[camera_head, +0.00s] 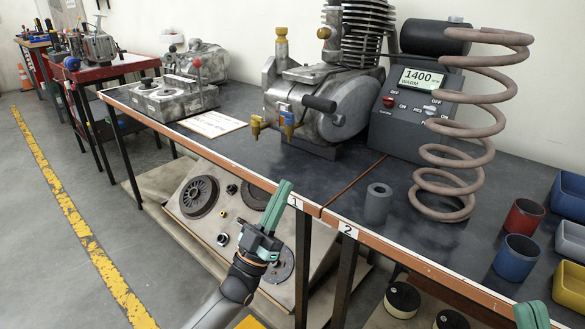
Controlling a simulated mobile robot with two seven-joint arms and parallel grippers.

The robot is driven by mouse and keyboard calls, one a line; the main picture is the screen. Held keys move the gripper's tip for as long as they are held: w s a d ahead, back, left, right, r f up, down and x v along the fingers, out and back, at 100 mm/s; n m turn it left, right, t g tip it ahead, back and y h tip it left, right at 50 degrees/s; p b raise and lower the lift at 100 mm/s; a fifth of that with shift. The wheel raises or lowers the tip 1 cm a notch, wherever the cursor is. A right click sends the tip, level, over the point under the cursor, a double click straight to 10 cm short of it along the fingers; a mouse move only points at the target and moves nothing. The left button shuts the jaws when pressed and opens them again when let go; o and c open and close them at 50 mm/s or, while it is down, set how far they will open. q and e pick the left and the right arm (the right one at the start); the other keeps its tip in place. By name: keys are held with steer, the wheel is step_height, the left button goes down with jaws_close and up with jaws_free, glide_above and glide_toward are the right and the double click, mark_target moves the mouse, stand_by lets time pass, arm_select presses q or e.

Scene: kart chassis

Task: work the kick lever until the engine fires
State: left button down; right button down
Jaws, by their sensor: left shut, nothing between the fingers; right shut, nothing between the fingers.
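The engine (312,100) is a grey metal block with a finned cylinder, standing on the dark bench. My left gripper (284,187) is shut and empty, with green fingers pointing up. It appears in front of the bench edge by the label 1, below the engine and apart from the lever. Only the green tip of my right gripper (532,314) shows at the bottom right edge; it is shut and empty, away from the engine.
A control box (412,110) with a display reading 1400 stands right of the engine. A tall coil spring (450,150), a grey cylinder (377,203), red and blue cups (517,258) and bins (568,200) take up the right side. Wheels lie on a low board (215,225).

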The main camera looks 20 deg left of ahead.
arm_select(q)
steer(key=shift+v, duration=1.3)
arm_select(e)
steer(key=shift+a, duration=0.1)
stand_by(0.5)
